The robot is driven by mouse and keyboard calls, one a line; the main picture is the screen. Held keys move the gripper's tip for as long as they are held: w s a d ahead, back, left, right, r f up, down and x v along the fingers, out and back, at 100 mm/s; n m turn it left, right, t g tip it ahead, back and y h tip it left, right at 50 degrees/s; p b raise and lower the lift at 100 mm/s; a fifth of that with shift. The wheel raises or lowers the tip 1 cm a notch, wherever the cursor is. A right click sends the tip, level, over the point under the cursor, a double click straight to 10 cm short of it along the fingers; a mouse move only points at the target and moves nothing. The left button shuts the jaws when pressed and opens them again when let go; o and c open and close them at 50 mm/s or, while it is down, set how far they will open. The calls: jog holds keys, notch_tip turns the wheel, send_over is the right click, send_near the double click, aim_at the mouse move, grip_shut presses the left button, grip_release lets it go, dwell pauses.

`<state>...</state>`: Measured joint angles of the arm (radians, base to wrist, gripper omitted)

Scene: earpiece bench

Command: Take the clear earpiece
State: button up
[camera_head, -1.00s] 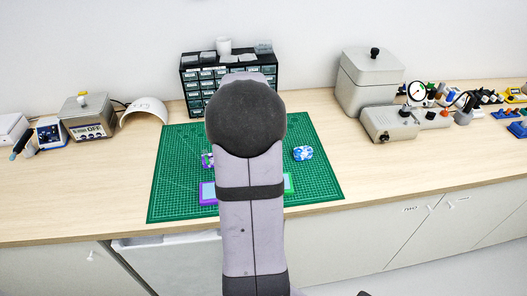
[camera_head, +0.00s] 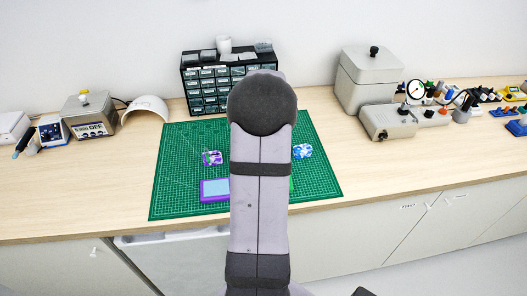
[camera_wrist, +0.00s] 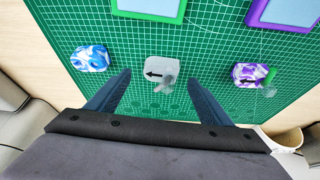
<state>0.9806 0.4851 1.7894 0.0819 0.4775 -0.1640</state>
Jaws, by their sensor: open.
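The clear earpiece (camera_wrist: 165,83) is a small translucent grey piece on a pale block with a black arrow (camera_wrist: 156,70), seen in the wrist view on the green cutting mat (camera_wrist: 215,40). My arm hides it in the head view. My gripper (camera_wrist: 158,80) is open, its two dark fingers apart with the block and earpiece between and just ahead of their tips. The gripper is hidden behind my arm in the head view. Nothing is held.
A blue-and-white block (camera_wrist: 90,58) lies left of the fingers, a purple-and-white block (camera_wrist: 252,75) with a clear piece at right. A green-framed pad (camera_wrist: 150,8) and a purple-framed pad (camera_wrist: 285,14) lie beyond. A drawer cabinet (camera_head: 205,92) stands behind the mat.

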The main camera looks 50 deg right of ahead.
jog(key=shift+p+x, duration=1.05)
jog(key=shift+x, duration=1.35)
jog(key=shift+w, duration=0.15)
jog(key=shift+r, duration=0.1)
jog(key=c, duration=1.2)
